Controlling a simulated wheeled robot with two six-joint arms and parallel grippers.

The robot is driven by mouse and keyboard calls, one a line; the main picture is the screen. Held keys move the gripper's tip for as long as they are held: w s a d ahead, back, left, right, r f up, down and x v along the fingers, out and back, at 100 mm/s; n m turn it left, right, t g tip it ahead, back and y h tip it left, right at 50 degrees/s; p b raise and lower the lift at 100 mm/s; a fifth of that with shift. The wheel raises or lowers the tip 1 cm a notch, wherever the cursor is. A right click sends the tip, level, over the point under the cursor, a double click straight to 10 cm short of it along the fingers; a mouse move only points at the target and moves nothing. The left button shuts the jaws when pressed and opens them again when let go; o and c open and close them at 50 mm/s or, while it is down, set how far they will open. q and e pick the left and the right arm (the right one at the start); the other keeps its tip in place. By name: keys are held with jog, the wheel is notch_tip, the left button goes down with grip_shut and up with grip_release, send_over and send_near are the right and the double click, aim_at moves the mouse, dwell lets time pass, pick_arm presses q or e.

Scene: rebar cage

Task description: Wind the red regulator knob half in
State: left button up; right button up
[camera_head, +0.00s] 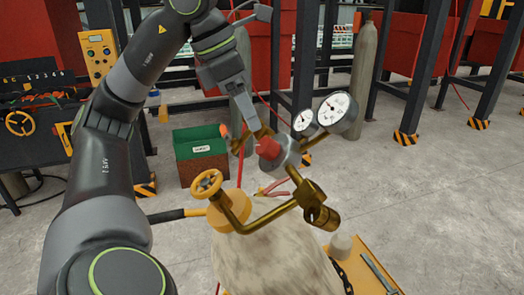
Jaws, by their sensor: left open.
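The red regulator knob (268,148) sits on the silver face of the regulator (288,158), facing left and up. The regulator is joined by brass pipework to the top of a pale gas cylinder (272,262). My left gripper (250,124) points down just above and left of the red knob. It is open, and its tips partly overlap the brass parts, so I cannot tell whether it touches the knob. My right gripper is out of view.
A yellow handwheel (207,184) is on the cylinder valve, left of the regulator. A brass fitting (322,216) hangs to the right. A green box (200,150) stands on the floor behind. Tools lie on a yellow surface (352,262) at lower right. Open floor lies right.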

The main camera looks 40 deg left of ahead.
aim_at(263, 144)
pick_arm(q)
jog(key=x, duration=0.5)
jog(key=shift+d+f, duration=0.1)
jog(key=shift+f, duration=0.25)
jog(key=shift+x, duration=0.75)
jog(key=shift+c, duration=0.2)
jog(key=c, duration=0.9)
jog(key=shift+c, duration=0.2)
